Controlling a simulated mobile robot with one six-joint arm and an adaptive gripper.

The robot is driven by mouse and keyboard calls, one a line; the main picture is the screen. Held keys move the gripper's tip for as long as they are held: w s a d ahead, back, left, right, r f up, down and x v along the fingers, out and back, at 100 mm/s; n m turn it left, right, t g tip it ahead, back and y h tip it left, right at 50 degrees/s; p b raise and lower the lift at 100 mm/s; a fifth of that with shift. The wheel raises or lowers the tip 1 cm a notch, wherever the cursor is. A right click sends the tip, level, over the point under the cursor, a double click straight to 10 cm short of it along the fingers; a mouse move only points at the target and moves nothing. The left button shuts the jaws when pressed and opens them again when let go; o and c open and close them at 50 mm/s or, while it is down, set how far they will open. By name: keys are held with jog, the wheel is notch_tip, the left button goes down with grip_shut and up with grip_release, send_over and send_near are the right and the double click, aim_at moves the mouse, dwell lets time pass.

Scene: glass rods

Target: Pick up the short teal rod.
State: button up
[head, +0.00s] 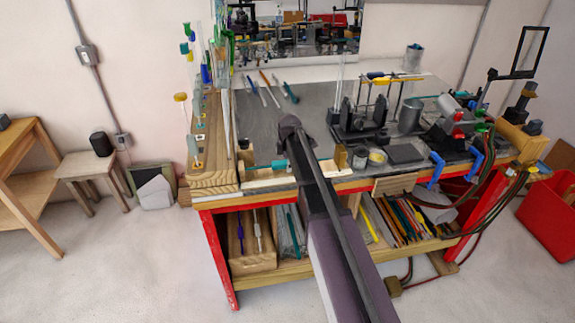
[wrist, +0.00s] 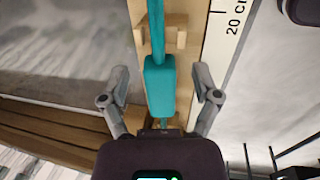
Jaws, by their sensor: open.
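The short teal rod has a thicker, block-like middle and thin ends, and fills the centre of the wrist view (wrist: 159,85). It lies along a pale wooden rack (wrist: 178,20), above a small wooden support. In the head view, a small teal piece (head: 279,164), seemingly the same rod, shows at the bench's front edge, left of my arm. My gripper (wrist: 161,78) is open, with one finger on each side of the rod's thick part and visible gaps between. Whether the fingers are level with the rod or above it is unclear. My arm hides part of the rack in the head view.
A white ruler strip (wrist: 222,30) runs beside the rack. Several thin rods (head: 262,90) lie on the grey benchtop behind. Upright rods stand in a wooden block (head: 212,180) at left. A metal stand (head: 360,125) and red-and-black equipment crowd the right.

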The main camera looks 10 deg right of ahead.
grip_shut()
jog(key=shift+r, duration=0.15)
notch_tip(320, 180, up, 10)
jog(key=p, duration=1)
jog(key=shift+s+f, duration=0.1)
jog(key=shift+f, duration=0.1)
dwell(0.8)
